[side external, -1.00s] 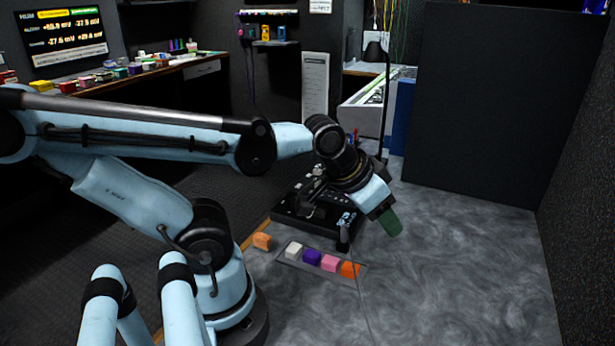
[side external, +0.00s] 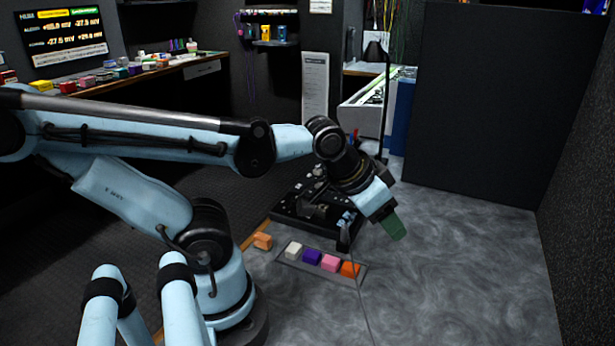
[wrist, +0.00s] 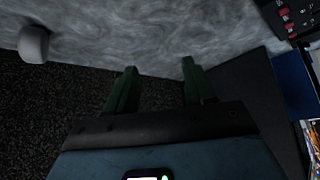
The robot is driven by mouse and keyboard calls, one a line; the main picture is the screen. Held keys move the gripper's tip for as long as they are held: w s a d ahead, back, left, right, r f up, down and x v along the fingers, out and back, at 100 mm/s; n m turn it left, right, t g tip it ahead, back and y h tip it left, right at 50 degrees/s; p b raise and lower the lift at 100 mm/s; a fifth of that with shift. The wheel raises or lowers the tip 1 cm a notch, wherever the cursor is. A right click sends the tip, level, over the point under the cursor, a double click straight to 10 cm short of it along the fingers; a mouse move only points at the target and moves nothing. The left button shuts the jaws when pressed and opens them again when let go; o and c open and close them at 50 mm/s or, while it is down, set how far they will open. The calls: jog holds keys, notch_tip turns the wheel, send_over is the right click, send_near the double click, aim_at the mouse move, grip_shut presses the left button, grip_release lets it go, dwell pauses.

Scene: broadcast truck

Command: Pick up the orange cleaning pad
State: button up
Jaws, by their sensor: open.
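Two orange pieces show in the side view. A bright orange block (side external: 350,269) sits at the right end of a shallow tray (side external: 320,272), beside a pink, a purple and a white block. A paler orange block (side external: 262,241) lies outside the tray to its left. I cannot tell for sure which is the cleaning pad. My gripper (side external: 394,228) has green fingers and hangs above the grey marbled surface, right of and behind the tray. In the wrist view its two fingers (wrist: 159,68) stand apart with nothing between them. Neither orange piece shows there.
A black control panel (side external: 290,212) stands behind the tray. A tall dark partition (side external: 480,100) rises at the back right. The marbled surface right of the tray is clear. The wrist view shows a grey rounded object (wrist: 33,43) at upper left.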

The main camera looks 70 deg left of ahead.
jog(key=n+g, duration=0.7)
jog(key=n, duration=2)
send_over(262, 236)
notch_tip(262, 236, down, 2)
jog(key=shift+f, duration=5.8)
grip_shut()
